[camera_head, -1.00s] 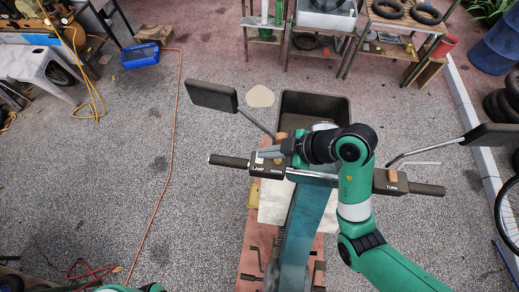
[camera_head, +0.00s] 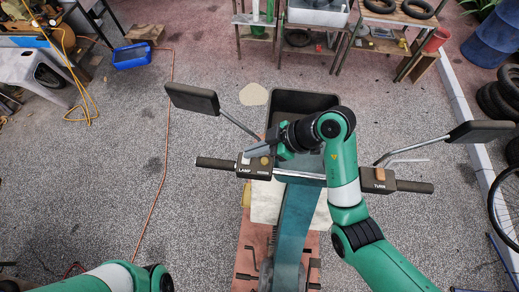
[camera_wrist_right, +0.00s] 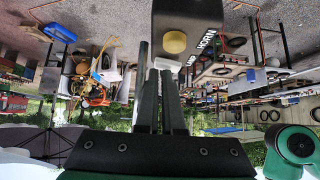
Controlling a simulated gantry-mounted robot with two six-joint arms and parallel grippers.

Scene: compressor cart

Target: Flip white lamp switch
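The handlebar's left control box (camera_head: 254,172) carries the labels LAMP and HORN. The small white lamp switch (camera_head: 244,160) shows above the LAMP label, partly covered by my right gripper. A round yellowish horn button (camera_head: 265,160) sits beside it; it also shows in the right wrist view (camera_wrist_right: 173,42). My right gripper (camera_head: 250,153) hovers at the box's far edge by the lamp switch; contact cannot be told. In the right wrist view its fingers (camera_wrist_right: 154,62) lie close together with nothing visible between them. My left forearm shows at lower left; its gripper is out of view.
A mirror stands on each side, left (camera_head: 193,98) and right (camera_head: 481,131). The right control box (camera_head: 377,179) has an orange TURN button. A dark open bin (camera_head: 300,101) lies behind the handlebar. Gravel ground to the left is mostly clear.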

